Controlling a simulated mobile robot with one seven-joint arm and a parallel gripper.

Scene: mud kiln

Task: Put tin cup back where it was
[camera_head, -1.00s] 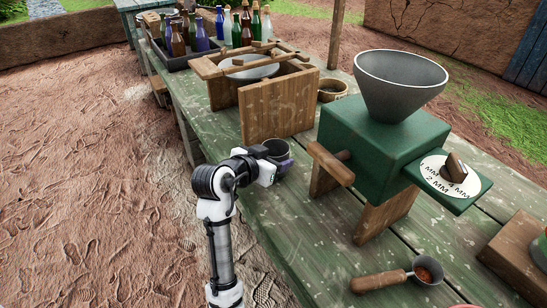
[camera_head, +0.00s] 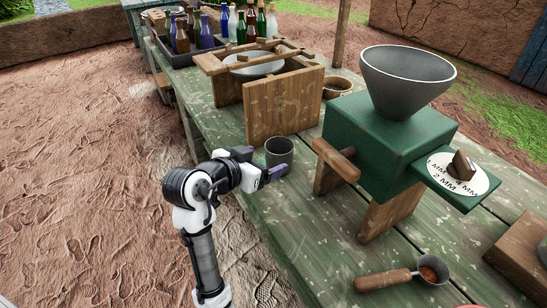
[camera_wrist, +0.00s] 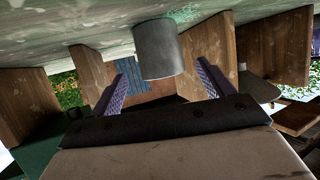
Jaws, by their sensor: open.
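The grey tin cup (camera_head: 279,152) stands upright on the green plank table, between the wooden frame and the green mill. My gripper (camera_head: 264,162) is open at the cup's near left side, its purple-grey fingers apart. In the wrist view, which shows the table at the top, the cup (camera_wrist: 158,50) appears upside down, beyond and between the two open fingertips (camera_wrist: 163,78). A gap shows on each side of the cup, and the fingers do not appear to grip it.
A wooden frame (camera_head: 283,105) with a pan stands behind the cup. The green mill (camera_head: 385,135) with its hopper is to the right. A scoop of red powder (camera_head: 430,271) lies at the front. The table's left edge is near my arm.

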